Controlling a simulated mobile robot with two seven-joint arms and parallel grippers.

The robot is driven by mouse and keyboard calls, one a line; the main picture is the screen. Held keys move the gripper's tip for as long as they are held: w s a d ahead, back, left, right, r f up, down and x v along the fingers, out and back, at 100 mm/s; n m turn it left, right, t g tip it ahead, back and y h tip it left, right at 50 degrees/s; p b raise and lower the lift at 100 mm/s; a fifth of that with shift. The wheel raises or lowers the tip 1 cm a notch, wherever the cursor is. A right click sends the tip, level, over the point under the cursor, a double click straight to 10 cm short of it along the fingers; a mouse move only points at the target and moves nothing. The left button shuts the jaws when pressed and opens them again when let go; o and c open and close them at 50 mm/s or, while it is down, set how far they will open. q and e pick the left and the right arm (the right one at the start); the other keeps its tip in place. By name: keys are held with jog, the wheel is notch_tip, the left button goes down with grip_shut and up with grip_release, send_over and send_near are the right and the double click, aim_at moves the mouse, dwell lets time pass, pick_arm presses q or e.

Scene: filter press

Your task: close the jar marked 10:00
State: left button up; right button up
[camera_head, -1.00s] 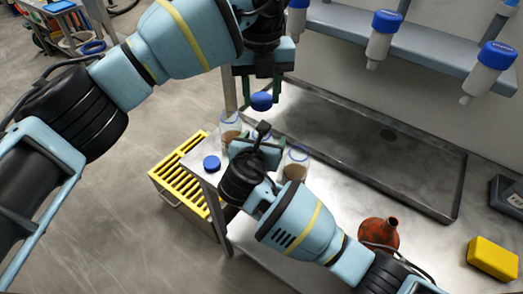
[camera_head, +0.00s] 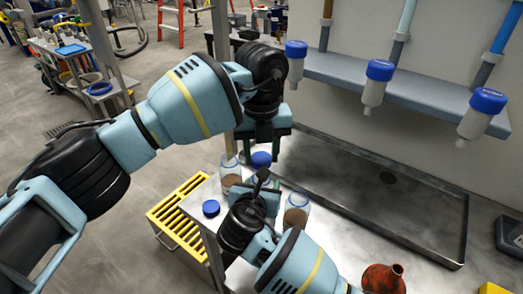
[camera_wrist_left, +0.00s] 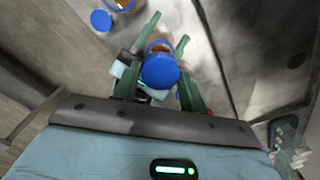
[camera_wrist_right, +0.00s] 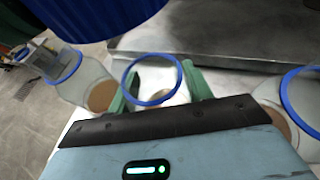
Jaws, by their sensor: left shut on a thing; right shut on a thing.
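My left gripper (camera_head: 262,148) is shut on a blue lid (camera_head: 261,160), which also shows between its fingers in the left wrist view (camera_wrist_left: 160,70). My right gripper (camera_wrist_right: 163,88) is shut on a clear jar (camera_wrist_right: 158,92) with a blue rim and brown contents. The jar is open, and the held lid (camera_wrist_right: 95,12) hangs above it, apart from it. In the head view the right gripper (camera_head: 262,190) largely hides this jar. I cannot read a time marking on any jar.
Open jars with brown contents stand on either side, one left (camera_head: 231,174) and one right (camera_head: 296,212). A loose blue lid (camera_head: 210,208) lies on the metal table by a yellow slatted rack (camera_head: 176,213). A red-brown flask (camera_head: 383,278) stands at front right. A shallow metal basin (camera_head: 390,200) lies behind.

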pick_arm(q)
jog(key=shift+f, duration=0.6)
jog(key=shift+f, duration=0.1)
jog(key=shift+f, duration=0.8)
jog(key=shift+f, duration=0.6)
jog(key=m, duration=0.4)
jog(key=shift+r+m, duration=0.1)
jog(key=shift+m, duration=0.2)
jog(key=m, duration=0.5)
jog(key=o, duration=0.9)
